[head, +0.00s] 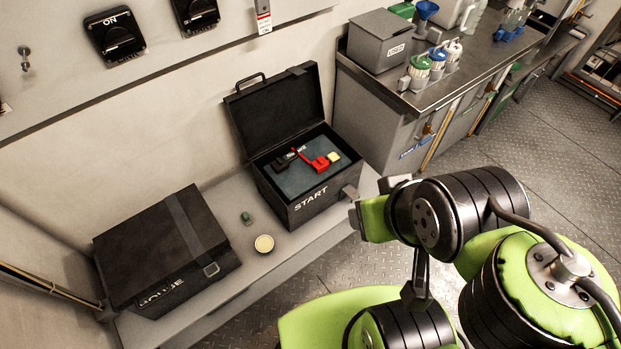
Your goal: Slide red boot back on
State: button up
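A small red piece (319,162), which looks like the red boot, lies inside the open black case marked START (312,208). It is by a dark part and a small pale yellow block (334,157) on the case's grey-blue lining. I cannot tell whether the red piece is on or off anything. The green and black end of my arm (374,218) is to the right of the case, apart from the red piece. I cannot make out my gripper's fingers clearly, nor whether they hold anything.
A closed black case (160,250) stands left on the same grey bench (250,285). A small green item (246,217) and a round cream-topped item (264,243) sit between the cases. The open lid (275,110) stands at the wall. A metal counter (440,95) holds bottles and a grey box.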

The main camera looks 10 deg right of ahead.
aim_at(321, 164)
jog(key=i+u, duration=0.1)
jog(key=u, duration=0.35)
jog(key=i+l+u, duration=0.1)
jog(key=u, duration=0.4)
jog(key=l+u, duration=0.15)
jog(key=u, duration=0.3)
jog(key=i+l+u, duration=0.1)
jog(key=u, duration=0.35)
jog(key=l+u, duration=0.25)
jog(key=u, duration=0.25)
jog(key=l+u, duration=0.15)
jog(key=u, duration=0.3)
